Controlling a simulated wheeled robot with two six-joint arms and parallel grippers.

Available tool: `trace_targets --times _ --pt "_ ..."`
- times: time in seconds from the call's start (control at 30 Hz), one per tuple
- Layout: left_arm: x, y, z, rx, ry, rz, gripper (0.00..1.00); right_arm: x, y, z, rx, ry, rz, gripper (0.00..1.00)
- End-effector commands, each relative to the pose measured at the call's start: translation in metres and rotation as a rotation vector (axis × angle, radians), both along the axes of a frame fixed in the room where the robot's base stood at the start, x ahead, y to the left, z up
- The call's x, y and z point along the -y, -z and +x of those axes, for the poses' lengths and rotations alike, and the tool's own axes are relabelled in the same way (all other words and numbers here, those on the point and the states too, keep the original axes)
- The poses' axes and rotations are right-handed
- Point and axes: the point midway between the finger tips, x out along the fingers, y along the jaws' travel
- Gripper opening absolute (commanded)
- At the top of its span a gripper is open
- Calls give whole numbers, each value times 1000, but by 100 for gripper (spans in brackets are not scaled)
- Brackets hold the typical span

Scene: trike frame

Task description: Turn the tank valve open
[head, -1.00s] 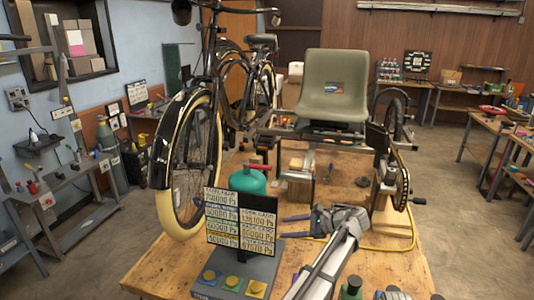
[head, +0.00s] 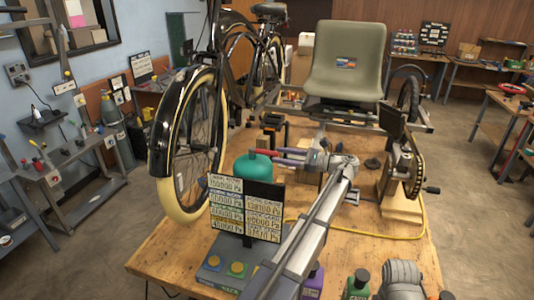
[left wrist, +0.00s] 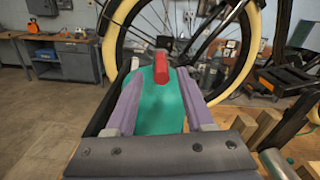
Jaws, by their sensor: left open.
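The tank (head: 246,168) is green and stands on the workbench behind a small pressure chart. Its valve (head: 262,153) is a red bar on top. My left gripper (head: 277,157) has purple fingers and is at the valve's right side, at about valve height. In the left wrist view, the open fingers (left wrist: 160,96) spread to either side of the green tank (left wrist: 157,112), and the red valve (left wrist: 161,64) shows between and just beyond their tips. I cannot tell whether a finger touches the valve.
The pressure chart (head: 247,205) stands close in front of the tank, on a base with coloured buttons. A bicycle (head: 190,140) is at the left and a seat frame (head: 345,60) behind. Bottles (head: 357,285) stand at the near edge. A yellow hose (head: 400,235) lies at the right.

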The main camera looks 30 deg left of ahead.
Motion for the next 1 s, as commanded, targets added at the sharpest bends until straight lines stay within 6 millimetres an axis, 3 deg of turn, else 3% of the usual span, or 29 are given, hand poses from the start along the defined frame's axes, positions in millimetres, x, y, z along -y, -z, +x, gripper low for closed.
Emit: trace_targets --times 0.33,0.77,1.0 --pt "-47 0 -12 1 -2 0 53 0 0 0 0 0 0 50" --pt "-55 0 -13 1 0 -1 53 0 0 0 0 0 0 50" --pt "-55 0 -13 1 -1 -1 26 0 0 0 0 0 0 50"
